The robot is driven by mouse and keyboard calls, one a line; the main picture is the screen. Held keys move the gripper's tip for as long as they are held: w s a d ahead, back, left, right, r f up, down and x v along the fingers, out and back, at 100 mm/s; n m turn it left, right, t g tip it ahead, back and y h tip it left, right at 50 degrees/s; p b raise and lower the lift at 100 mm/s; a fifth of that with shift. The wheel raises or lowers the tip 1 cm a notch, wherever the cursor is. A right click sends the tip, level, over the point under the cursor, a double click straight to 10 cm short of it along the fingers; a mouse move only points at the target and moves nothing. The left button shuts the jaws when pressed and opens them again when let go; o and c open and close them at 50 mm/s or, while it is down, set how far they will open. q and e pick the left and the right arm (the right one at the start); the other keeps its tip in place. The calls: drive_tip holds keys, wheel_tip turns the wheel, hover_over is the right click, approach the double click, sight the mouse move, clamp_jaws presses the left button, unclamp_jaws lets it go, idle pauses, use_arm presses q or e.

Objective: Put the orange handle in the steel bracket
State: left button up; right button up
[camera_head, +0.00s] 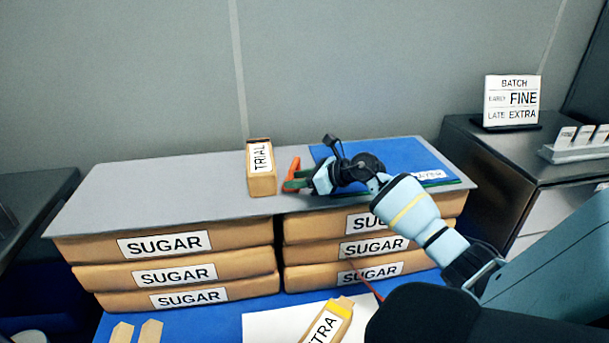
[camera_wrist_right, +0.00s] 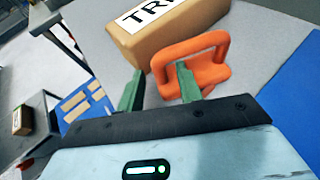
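The orange handle (camera_head: 292,171) stands on the grey board beside the TRIAL packet. In the right wrist view the handle (camera_wrist_right: 215,73) is a thick loop with an opening. My right gripper (camera_head: 297,183) is beside the handle, low over the board. In its wrist view the green fingers (camera_wrist_right: 160,80) are apart, one left of the handle and the other overlapping its near left part. Whether they touch it I cannot tell. I cannot pick out the steel bracket in either view. My left gripper is not in view.
The TRIAL packet (camera_head: 261,168) stands close left of the handle. Stacked SUGAR bags (camera_head: 215,262) support the grey board (camera_head: 150,192). A blue mat (camera_head: 400,152) covers the board's right part. A BATCH sign (camera_head: 511,101) stands at right. The board's left part is clear.

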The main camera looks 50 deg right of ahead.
drive_tip(key=shift+s+r, duration=0.1)
drive_tip(key=shift+r, duration=0.1)
drive_tip(key=shift+s+d, duration=0.2)
drive_tip(key=shift+s, duration=0.15)
drive_tip(key=v, duration=1.1)
drive_tip(key=shift+r, duration=0.1)
